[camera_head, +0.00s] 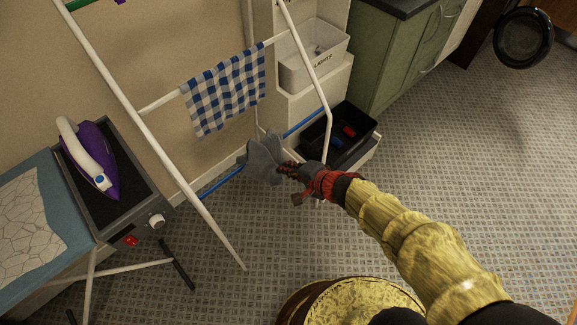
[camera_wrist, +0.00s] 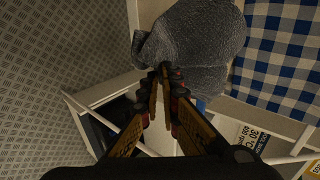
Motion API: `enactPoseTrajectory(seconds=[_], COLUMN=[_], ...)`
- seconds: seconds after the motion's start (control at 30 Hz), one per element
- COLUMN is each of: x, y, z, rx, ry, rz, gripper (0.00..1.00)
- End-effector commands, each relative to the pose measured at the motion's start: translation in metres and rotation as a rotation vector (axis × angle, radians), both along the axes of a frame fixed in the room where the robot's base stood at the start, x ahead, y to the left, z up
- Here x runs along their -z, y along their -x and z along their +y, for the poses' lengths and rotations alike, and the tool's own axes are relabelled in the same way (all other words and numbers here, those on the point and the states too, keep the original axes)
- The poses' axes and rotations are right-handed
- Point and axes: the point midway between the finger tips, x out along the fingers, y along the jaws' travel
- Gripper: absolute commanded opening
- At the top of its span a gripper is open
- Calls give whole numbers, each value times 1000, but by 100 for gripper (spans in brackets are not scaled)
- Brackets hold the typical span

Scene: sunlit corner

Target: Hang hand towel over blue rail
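The grey hand towel (camera_head: 263,160) is bunched at my gripper's tips and spreads upward from them in the wrist view (camera_wrist: 205,40). My gripper (camera_head: 290,170) reaches in from the right and is shut on the towel's edge; its fingers are close together in the wrist view (camera_wrist: 165,85). The blue rail (camera_head: 222,183) is the low bar of the white drying rack (camera_head: 150,140). It shows on both sides of the towel, which covers its middle. I cannot tell whether the towel lies over the rail or just in front of it.
A blue-and-white checked cloth (camera_head: 228,88) hangs on the white bar above. A black crate (camera_head: 340,133) stands right of the rack, below a white bin (camera_head: 313,55). A purple iron (camera_head: 92,160) sits at left. Tiled floor in front is mostly clear.

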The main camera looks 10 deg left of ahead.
Motion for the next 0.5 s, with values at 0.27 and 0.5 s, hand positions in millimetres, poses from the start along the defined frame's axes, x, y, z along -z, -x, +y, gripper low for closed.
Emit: enactPoseTrajectory(seconds=[0.27, 0.5], x=[3, 3], y=[0, 0], z=[1, 0], rx=[1, 1], ry=[-3, -3], rz=[-1, -1], gripper=[0, 14])
